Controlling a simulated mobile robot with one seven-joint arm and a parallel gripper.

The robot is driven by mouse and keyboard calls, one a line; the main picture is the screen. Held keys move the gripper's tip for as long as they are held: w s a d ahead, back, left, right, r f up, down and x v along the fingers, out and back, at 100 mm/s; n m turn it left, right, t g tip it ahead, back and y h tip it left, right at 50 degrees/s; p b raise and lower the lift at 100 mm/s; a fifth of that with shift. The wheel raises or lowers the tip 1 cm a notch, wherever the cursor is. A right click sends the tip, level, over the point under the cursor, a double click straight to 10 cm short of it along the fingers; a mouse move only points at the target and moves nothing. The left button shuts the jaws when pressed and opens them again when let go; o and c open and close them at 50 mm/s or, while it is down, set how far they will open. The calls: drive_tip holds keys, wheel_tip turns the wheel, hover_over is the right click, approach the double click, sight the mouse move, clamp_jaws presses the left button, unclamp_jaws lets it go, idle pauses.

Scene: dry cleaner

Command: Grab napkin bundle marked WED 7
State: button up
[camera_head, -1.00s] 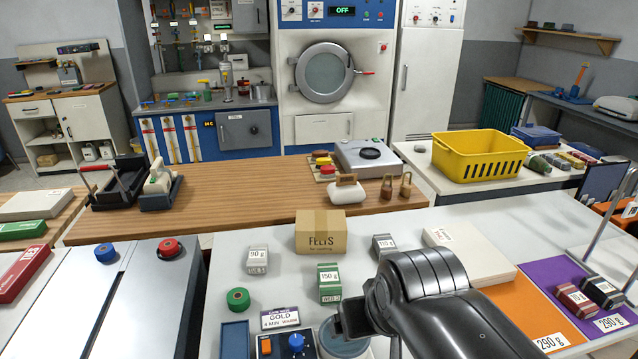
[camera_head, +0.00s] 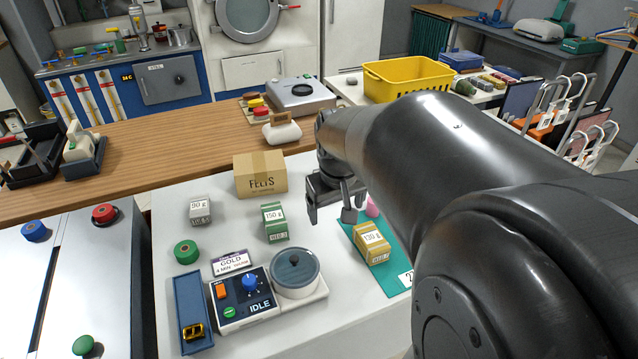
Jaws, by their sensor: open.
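A green banded bundle (camera_head: 275,222) with a 150 g label stands on the white counter; its lower tag seems to read WED, the digit too small to be sure. A grey bundle (camera_head: 200,211) marked 90 g stands to its left, its lower tag unclear. My gripper (camera_head: 328,213) is open and empty, pointing down above the counter, right of the green bundle and left of the yellow one. My arm hides the counter's right side.
A FELTS carton (camera_head: 260,176) stands behind the green bundle. A yellow basket (camera_head: 408,81) stands behind my arm.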

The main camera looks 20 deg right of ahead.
drive_tip(key=w+d+f+g, duration=0.1)
drive_tip(key=w+d+f, duration=0.3)
drive_tip(key=d+f, duration=0.25)
drive_tip(key=g+y, duration=0.1)
drive_tip(key=g, duration=0.1)
hover_over(372, 236)
drive_tip(key=f, duration=0.6)
drive_tip(key=shift+a, duration=0.25)
wheel_tip(372, 236, down, 5)
drive_tip(key=shift+d+f, duration=0.15)
drive_tip(key=shift+f, duration=2.9)
drive_tip(key=shift+c, duration=0.3)
drive_tip(key=c, duration=1.1)
